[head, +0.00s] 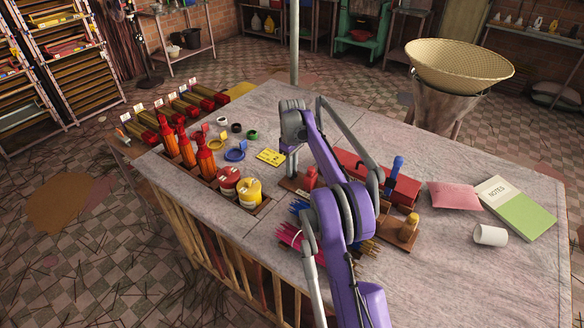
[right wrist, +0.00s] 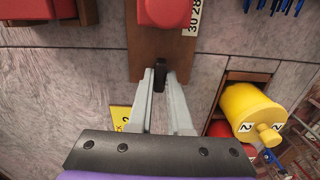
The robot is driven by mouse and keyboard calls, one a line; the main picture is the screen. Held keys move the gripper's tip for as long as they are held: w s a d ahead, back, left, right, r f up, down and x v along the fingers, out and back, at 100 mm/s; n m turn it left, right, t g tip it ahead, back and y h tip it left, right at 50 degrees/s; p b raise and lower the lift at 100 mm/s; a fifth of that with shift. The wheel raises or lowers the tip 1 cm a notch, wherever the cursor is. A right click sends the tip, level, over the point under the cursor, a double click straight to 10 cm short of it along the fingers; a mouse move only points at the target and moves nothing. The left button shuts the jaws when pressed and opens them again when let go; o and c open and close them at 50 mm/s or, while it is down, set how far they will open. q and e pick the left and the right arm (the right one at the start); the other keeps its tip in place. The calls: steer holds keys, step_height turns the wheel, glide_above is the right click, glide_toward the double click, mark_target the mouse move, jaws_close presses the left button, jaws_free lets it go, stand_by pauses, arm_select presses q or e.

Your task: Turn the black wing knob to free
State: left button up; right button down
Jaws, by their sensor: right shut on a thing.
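The black wing knob (right wrist: 159,78) stands on a brown wooden base (right wrist: 150,48) in the right wrist view, below a red block (right wrist: 165,12). My right gripper (right wrist: 160,73) has its two grey fingers closed on the knob, one on each side. In the head view my purple right arm reaches over the table, and its gripper (head: 290,172) is down at the left end of the red extruder (head: 348,168). The knob is too small or hidden to make out there. My left gripper is not in view.
A yellow numbered canister (head: 249,193) and a red one stand in a rack to the left. A yellow card (head: 270,157) lies near the gripper. Bundles of coloured sticks lie in front. A pink pouch (head: 455,196), notebook (head: 516,207) and white cup (head: 490,235) are at right.

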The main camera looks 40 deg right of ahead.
steer(key=shift+n, duration=0.3)
stand_by(0.4)
steer(key=c, duration=0.8)
jaws_free()
steer(key=shift+c, duration=0.2)
steer(key=shift+r, duration=0.15)
step_height(320, 180, up, 11)
steer(key=p, duration=0.1)
steer(key=shift+f, duration=0.2)
